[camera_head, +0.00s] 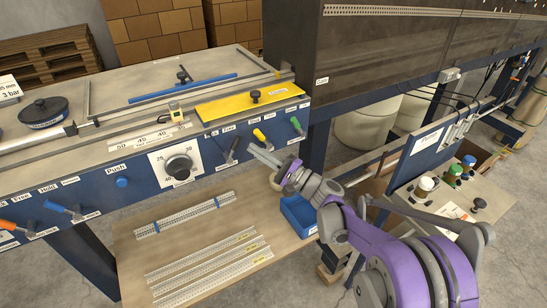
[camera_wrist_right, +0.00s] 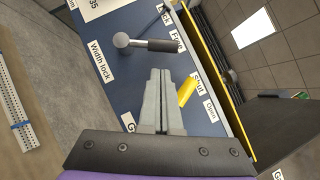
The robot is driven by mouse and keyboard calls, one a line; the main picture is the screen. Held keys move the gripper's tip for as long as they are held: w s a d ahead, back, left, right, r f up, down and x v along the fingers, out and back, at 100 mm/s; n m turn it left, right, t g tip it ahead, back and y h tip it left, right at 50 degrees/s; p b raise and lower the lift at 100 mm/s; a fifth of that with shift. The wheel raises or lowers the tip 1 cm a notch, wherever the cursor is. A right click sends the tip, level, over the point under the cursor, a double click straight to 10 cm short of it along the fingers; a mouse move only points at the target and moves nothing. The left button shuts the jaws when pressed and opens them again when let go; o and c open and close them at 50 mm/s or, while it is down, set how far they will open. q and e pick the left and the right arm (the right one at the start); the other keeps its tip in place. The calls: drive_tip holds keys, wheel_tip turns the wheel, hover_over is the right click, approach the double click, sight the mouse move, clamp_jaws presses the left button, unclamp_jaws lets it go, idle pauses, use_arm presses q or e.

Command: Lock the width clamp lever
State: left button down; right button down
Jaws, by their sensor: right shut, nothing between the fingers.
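The width clamp lever (camera_wrist_right: 158,45) has a black handle and a round metal pivot, beside a "Width lock" label (camera_wrist_right: 102,60) in the wrist view. Its handle points at the "Free" label, with the "Lock" label to one side. In the head view the lever (camera_head: 233,148) is on the blue front panel. My right gripper (camera_head: 253,148) is just right of it, its fingers shut and empty. In the wrist view the shut fingers (camera_wrist_right: 160,72) point toward the panel, apart from the lever, between it and a yellow lever (camera_wrist_right: 187,91). My left gripper is not in view.
Close by on the panel are the yellow lever (camera_head: 259,135), a green lever (camera_head: 297,126) and a black dial (camera_head: 178,167). A blue bin (camera_head: 299,214) and perforated strips (camera_head: 210,270) lie on the shelf below. The yellow plate (camera_head: 240,103) lies above.

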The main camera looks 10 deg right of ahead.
sight(237, 143)
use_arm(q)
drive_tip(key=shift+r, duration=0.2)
use_arm(e)
drive_tip(key=shift+s+a+r, duration=0.15)
drive_tip(key=shift+a+r, duration=0.4)
drive_tip(key=shift+a, duration=0.35)
